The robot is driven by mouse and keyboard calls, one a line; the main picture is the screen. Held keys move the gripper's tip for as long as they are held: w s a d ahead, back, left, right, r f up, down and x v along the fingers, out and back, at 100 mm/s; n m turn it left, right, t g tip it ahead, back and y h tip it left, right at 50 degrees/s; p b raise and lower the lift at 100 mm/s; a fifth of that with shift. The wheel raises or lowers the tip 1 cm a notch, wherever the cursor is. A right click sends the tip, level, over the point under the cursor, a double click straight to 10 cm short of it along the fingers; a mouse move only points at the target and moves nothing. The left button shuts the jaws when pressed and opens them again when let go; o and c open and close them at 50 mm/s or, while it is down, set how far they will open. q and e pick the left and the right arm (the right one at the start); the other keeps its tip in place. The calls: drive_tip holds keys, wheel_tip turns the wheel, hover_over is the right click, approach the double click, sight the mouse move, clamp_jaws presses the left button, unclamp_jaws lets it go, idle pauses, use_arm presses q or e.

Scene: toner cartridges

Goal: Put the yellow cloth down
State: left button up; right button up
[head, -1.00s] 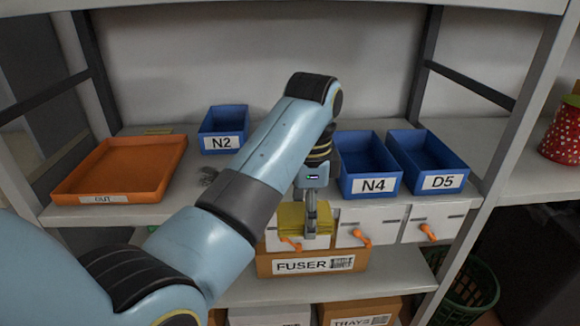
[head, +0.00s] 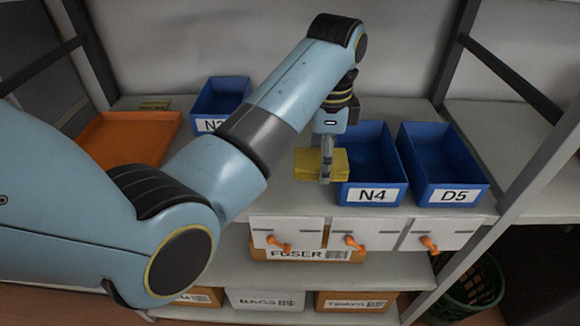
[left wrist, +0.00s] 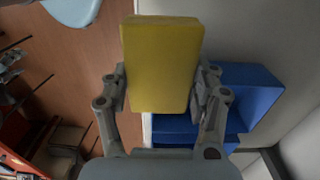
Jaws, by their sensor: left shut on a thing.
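The yellow cloth (head: 321,164) is a folded block held in my left gripper (head: 327,172), which is shut on it. In the head view it is just left of the blue N4 bin (head: 377,195), overlapping its left edge in the picture. Whether it touches the shelf or bin I cannot tell. In the left wrist view the cloth (left wrist: 160,65) sits between the two fingers of my left gripper (left wrist: 162,90), with a blue bin (left wrist: 250,95) beyond to the right. My right gripper is not in view.
The blue D5 bin (head: 459,195) stands right of N4. The blue N2 bin (head: 221,95) and the orange tray (head: 160,125) are at the left, partly behind my arm. White drawers with orange handles (head: 355,243) hang below the shelf edge. Bare shelf (head: 285,190) shows left of the cloth.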

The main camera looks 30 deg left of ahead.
use_arm(q)
hover_over(282, 183)
drive_tip(key=d, duration=0.1)
drive_tip(key=f, duration=0.2)
drive_tip(key=f+p, duration=0.1)
drive_tip(key=f, duration=0.1)
drive_tip(key=shift+s+d+f, duration=0.1)
drive_tip(key=shift+d+f, duration=0.1)
drive_tip(key=shift+w+a+f, duration=0.25)
drive_tip(key=shift+a+f, duration=0.35)
drive_tip(key=shift+a, duration=0.1)
wheel_tip(282, 183, down, 3)
drive_tip(key=shift+s+f, duration=0.1)
drive_tip(key=shift+f, duration=0.45)
drive_tip(key=o, duration=0.9)
drive_tip(key=shift+f, duration=0.1)
drive_tip(key=shift+c, duration=0.2)
drive_tip(key=shift+o, duration=0.8)
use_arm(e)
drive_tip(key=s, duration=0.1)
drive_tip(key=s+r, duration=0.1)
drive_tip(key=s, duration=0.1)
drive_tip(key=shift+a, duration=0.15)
